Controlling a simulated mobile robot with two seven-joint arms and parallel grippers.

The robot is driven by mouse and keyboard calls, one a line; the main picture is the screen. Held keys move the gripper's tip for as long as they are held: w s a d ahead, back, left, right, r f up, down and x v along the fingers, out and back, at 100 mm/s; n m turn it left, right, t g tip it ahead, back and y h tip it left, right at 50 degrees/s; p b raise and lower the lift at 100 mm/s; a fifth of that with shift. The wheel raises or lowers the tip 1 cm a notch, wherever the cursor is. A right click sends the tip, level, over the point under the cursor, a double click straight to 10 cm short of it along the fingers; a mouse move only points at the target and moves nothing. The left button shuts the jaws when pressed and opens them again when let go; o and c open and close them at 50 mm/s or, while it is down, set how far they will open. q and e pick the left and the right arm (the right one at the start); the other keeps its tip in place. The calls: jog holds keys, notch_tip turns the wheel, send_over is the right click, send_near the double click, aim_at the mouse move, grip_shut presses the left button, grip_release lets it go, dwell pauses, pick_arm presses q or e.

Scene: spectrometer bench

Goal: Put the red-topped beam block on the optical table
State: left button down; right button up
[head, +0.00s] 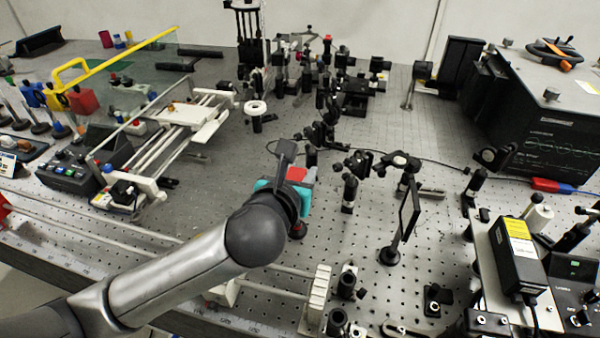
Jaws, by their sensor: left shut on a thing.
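The optical table (345,240) is a grey perforated surface filling most of the head view. My left arm reaches in from the lower left. My left gripper (290,178) is over the middle of the table, shut on the red-topped beam block (297,174). The block's red top shows between the grey and teal gripper parts. A dark round piece with some red shows just below the gripper; the arm hides most of the block. I cannot tell whether its base touches the table. My right gripper is out of view.
Dark posts and optic mounts (349,192) stand just right of the gripper, with a tall framed plate (409,210) beyond. A white railed stage (180,115) is at left. A black instrument box (545,125) stands at right. Bare table lies left of the gripper.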

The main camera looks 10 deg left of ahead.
pick_arm(q)
jog(key=c, duration=0.9)
grip_release()
jog(key=shift+f, duration=0.15)
jog(key=shift+c, duration=0.2)
jog(key=o, duration=0.4)
